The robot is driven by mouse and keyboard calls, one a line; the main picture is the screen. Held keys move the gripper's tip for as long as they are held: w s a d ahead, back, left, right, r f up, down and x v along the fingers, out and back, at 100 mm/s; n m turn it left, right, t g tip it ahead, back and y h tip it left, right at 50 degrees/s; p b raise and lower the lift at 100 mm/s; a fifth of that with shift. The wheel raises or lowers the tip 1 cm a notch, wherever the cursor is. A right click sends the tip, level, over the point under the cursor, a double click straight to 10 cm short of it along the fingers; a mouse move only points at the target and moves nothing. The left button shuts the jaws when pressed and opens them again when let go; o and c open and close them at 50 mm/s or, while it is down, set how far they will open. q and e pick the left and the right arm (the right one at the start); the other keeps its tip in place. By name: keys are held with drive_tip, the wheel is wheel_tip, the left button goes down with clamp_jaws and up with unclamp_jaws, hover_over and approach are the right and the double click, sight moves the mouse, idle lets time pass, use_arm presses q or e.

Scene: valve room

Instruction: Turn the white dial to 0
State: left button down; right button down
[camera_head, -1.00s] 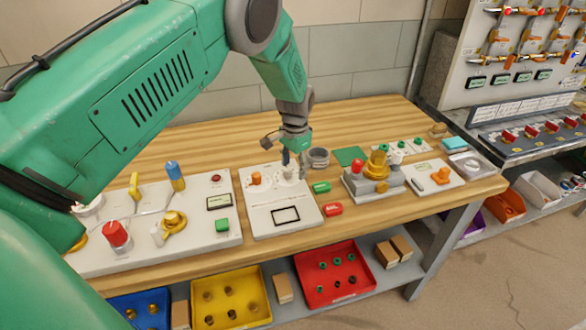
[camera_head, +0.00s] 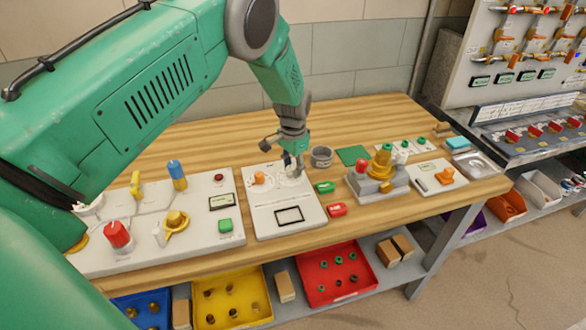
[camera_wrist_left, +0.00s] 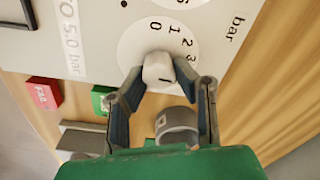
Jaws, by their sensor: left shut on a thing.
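The white dial (camera_wrist_left: 158,68) is a small white knob on a round white scale with the figures 0, 1, 2 and 3 in the left wrist view. A short dark mark shows on the knob; I cannot tell which figure it points to. My left gripper (camera_wrist_left: 165,82) is shut on the knob, with a fingertip on either side. In the head view my left gripper (camera_head: 294,172) comes down from above onto the far right part of the white panel (camera_head: 262,226) and hides most of the dial. My right gripper is not in view.
An orange knob (camera_head: 258,178) sits left of the dial on the same panel. A green block (camera_head: 325,187), a red block (camera_head: 337,210) and a grey ring (camera_head: 321,156) lie to the right. A larger control panel (camera_head: 205,240) stands to the left. The back of the wooden table is clear.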

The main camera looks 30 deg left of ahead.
use_arm(q)
drive_tip(key=shift+s+a+f, duration=0.1)
drive_tip(key=shift+s+f, duration=0.05)
drive_tip(key=shift+s, duration=0.05)
